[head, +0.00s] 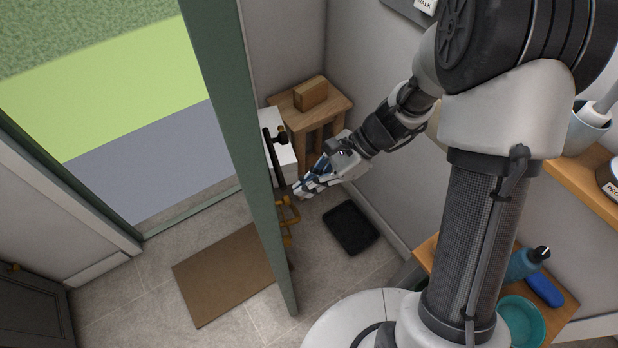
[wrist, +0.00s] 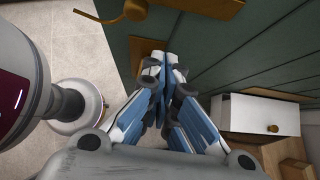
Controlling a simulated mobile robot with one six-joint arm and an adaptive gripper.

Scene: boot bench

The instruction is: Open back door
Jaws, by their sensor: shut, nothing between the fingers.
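The green back door (head: 235,120) stands swung into the room, and the doorway beside it is open to the outside. A brass handle (head: 289,213) is on the door's right-hand side; brass also shows at the top of the wrist view (wrist: 136,9). My gripper (head: 298,190) is on that same side, close to the door face and just above the handle in the head view. Its blue and white fingers are shut and empty in the wrist view (wrist: 163,62), in front of the dark green door panels (wrist: 220,50). I cannot tell whether the fingertips touch the door.
A wooden stool (head: 310,108) with a wooden block and a white drawer unit (wrist: 258,116) stand behind my gripper. A brown mat (head: 225,275) and a black tray (head: 350,228) lie on the floor. A dark cabinet (head: 35,310) is at the lower left. Grass and paving show outside.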

